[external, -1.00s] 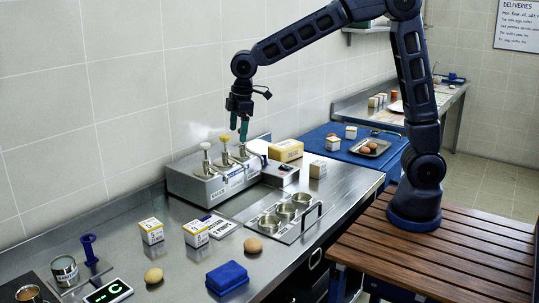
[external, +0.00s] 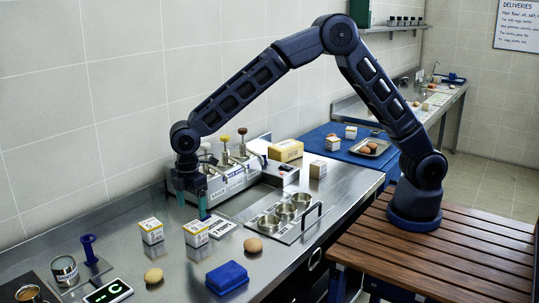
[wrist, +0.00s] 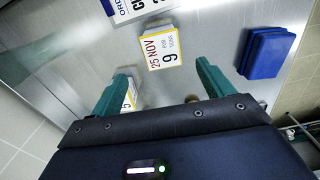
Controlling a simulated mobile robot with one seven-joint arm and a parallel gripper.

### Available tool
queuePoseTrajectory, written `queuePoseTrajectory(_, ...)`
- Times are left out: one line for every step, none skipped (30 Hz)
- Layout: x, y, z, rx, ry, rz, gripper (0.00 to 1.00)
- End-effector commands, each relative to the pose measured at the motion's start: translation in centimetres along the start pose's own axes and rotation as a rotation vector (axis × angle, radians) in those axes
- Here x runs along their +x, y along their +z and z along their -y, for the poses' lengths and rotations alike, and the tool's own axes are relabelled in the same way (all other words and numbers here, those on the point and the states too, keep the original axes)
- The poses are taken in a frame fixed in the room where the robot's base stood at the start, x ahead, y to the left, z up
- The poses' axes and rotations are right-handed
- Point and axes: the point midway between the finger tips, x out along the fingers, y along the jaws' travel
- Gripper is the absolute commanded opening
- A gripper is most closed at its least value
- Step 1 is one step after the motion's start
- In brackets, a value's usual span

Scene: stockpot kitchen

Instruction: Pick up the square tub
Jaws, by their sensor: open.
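Two small square-sided white tubs with yellow trim and date labels stand on the steel counter: one at the left (external: 152,231), one at the right (external: 196,233). The right one shows from above in the wrist view (wrist: 164,47), its label reading 25 NOV. The left one is partly hidden behind a finger in the wrist view (wrist: 130,96). A blue square block (external: 227,277) lies nearer the counter's front edge; I cannot tell whether it is a tub. My gripper (external: 191,206) points down, open and empty, above and behind the right white tub; its green fingers are apart.
A label card (external: 218,227) lies right of the tubs. Round brown items (external: 253,245) lie nearby. Steel cups (external: 286,211) sit in a tray further right, and a pump dispenser box (external: 225,180) stands against the wall. A can (external: 65,270) and a lit display (external: 108,291) are at left.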

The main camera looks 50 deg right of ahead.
Motion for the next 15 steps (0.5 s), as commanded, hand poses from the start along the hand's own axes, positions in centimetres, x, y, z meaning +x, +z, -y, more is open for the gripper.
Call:
queuePoseTrajectory(0.7,0.0,0.1,0.000,-0.002,0.002,0.80)
queuePoseTrajectory(1.1,0.1,0.1,0.000,-0.002,0.002,0.80)
queuePoseTrajectory(1.6,0.1,0.1,0.000,-0.002,0.002,0.80)
queuePoseTrajectory(2.1,0.1,0.1,0.000,-0.002,0.002,0.80)
queuePoseTrajectory(2.6,0.1,0.1,0.000,-0.002,0.003,0.80)
queuePoseTrajectory(3.2,0.1,0.1,0.001,-0.002,0.002,0.80)
queuePoseTrajectory(3.5,0.1,0.0,0.001,-0.001,0.001,0.80)
queuePoseTrajectory(3.9,0.1,0.0,0.002,-0.001,0.001,0.80)
queuePoseTrajectory(4.2,0.1,0.0,0.002,-0.001,0.001,0.80)
queuePoseTrajectory(4.5,0.1,0.0,0.002,-0.001,0.001,0.80)
queuePoseTrajectory(4.6,0.1,0.0,0.002,-0.001,0.001,0.80)
queuePoseTrajectory(4.8,0.1,0.0,0.002,0.000,0.000,0.80)
queuePoseTrajectory(5.0,0.1,0.0,0.002,0.000,0.000,0.80)
queuePoseTrajectory(5.1,0.1,0.1,0.002,0.000,0.000,0.80)
queuePoseTrajectory(5.4,0.2,0.1,0.002,-0.001,0.000,0.80)
